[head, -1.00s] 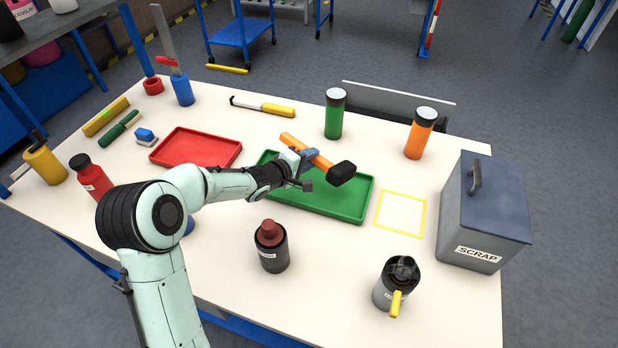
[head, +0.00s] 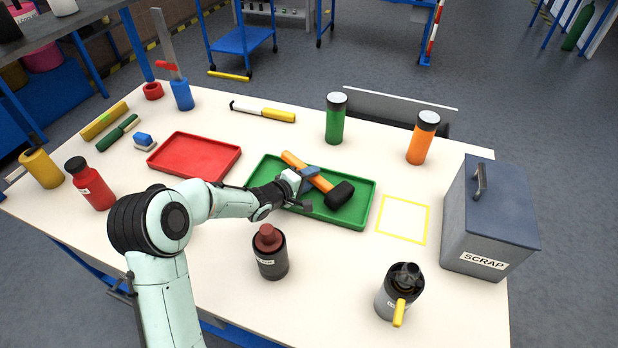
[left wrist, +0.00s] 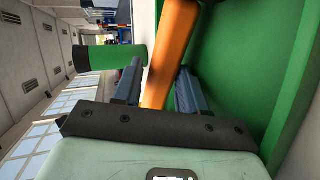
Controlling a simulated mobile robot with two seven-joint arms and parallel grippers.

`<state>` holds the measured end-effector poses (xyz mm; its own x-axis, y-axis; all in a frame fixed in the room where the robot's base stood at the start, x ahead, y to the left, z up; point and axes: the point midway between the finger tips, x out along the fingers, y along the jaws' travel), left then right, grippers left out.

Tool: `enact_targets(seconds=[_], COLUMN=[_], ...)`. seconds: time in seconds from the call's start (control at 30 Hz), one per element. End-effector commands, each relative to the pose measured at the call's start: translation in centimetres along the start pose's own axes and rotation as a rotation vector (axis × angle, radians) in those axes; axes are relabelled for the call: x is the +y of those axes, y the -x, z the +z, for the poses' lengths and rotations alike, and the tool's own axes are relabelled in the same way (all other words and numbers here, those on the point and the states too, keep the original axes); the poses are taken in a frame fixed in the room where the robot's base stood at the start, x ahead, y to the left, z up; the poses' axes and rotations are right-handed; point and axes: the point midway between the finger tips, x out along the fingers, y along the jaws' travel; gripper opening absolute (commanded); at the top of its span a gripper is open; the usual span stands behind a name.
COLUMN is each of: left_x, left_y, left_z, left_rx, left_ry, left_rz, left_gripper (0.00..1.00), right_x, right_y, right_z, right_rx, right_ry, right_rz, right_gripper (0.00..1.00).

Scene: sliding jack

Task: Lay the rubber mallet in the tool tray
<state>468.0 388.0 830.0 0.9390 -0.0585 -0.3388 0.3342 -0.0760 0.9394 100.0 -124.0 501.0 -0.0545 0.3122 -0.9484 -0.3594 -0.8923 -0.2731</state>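The rubber mallet (head: 325,183), with an orange handle and a black head, lies in the green tool tray (head: 357,215). Its head is at the tray's right part; its handle runs up and left to the back rim, and I cannot tell whether it touches that rim. My left gripper (head: 306,188) is low over the tray at the handle. In the left wrist view the orange handle (left wrist: 173,45) passes between my two fingers (left wrist: 158,88), with narrow gaps beside it, so the gripper looks open around it. My right gripper is not in view.
A red tray (head: 195,157) is to the left. A dark bottle (head: 270,255) stands close in front of my left forearm. A grey can with a yellow handle (head: 400,291), the scrap bin (head: 490,220), and green (head: 335,120) and orange (head: 423,139) canisters stand around. The yellow-outlined square (head: 403,219) is empty.

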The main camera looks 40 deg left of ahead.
Motion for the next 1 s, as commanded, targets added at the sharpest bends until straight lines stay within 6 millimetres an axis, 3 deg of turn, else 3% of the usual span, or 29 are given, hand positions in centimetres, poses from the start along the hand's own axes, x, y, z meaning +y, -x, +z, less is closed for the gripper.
enact_targets(seconds=[0.27,0.7,1.0], left_x=[0.4,0.5,0.3], left_y=[0.2,6.9,7.7], left_z=[0.0,-0.1,0.0], left_rx=[0.000,0.002,0.000], left_ry=[-0.002,-0.002,0.000], left_rz=[0.000,0.001,0.001], left_gripper=[0.40,0.40,0.40], right_x=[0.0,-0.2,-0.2], right_y=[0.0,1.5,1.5], right_z=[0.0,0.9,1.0], right_rx=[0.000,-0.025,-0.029], right_ry=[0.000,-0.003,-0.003], right_rz=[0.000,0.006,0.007], right_gripper=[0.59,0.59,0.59])
